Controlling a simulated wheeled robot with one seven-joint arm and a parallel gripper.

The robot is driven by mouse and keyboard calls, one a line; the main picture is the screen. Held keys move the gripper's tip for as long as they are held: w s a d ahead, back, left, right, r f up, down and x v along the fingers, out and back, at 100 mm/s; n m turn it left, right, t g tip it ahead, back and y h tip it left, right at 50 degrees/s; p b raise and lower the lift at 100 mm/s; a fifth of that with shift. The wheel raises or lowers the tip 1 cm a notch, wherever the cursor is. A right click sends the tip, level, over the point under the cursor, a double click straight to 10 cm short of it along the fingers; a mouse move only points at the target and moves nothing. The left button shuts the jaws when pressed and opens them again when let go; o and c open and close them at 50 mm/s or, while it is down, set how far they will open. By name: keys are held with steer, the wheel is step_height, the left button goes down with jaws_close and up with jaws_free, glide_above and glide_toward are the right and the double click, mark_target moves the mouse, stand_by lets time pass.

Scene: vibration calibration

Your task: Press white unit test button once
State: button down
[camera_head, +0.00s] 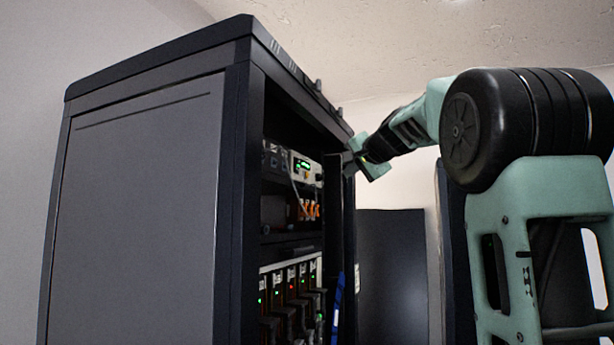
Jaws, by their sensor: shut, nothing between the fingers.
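A white unit (306,167) with a small green-lit display sits on the upper shelf inside the dark rack cabinet (232,150). Its front is seen at a steep angle, and I cannot make out the test button. My gripper (350,160) is at the cabinet's open front, right of the white unit and at about its height. The gripper is shut and holds nothing. Its tip is dark against the cabinet's front edge, and I cannot tell whether it touches anything.
Orange connectors (308,210) and cables hang below the white unit. A lower row of modules (290,290) shows green and red lights. A blue strip (337,300) stands at the cabinet's front edge. A dark panel (392,275) stands behind, to the right.

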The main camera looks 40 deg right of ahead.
steer(key=p, duration=0.6)
glide_toward(308, 179)
steer(key=w+d, duration=0.2)
steer(key=d, duration=0.1)
steer(key=shift+w+a+f, duration=0.2)
steer(key=shift+w+f, duration=0.35)
steer(key=shift+w, duration=0.1)
stand_by(1.0)
steer(key=shift+w+a+p, duration=0.15)
steer(key=shift+w+p, duration=0.1)
steer(key=shift+p, duration=0.2)
steer(key=shift+w+a+p, duration=0.2)
steer(key=shift+w+p, duration=0.2)
stand_by(0.5)
steer(key=shift+s+f, duration=0.1)
stand_by(0.3)
steer(key=shift+s+d+b, duration=0.1)
steer(key=shift+s+b, duration=0.05)
steer(key=shift+b, duration=0.4)
steer(key=shift+s+d+b, duration=0.2)
steer(key=shift+s+b, duration=0.25)
steer(key=shift+s, duration=0.05)
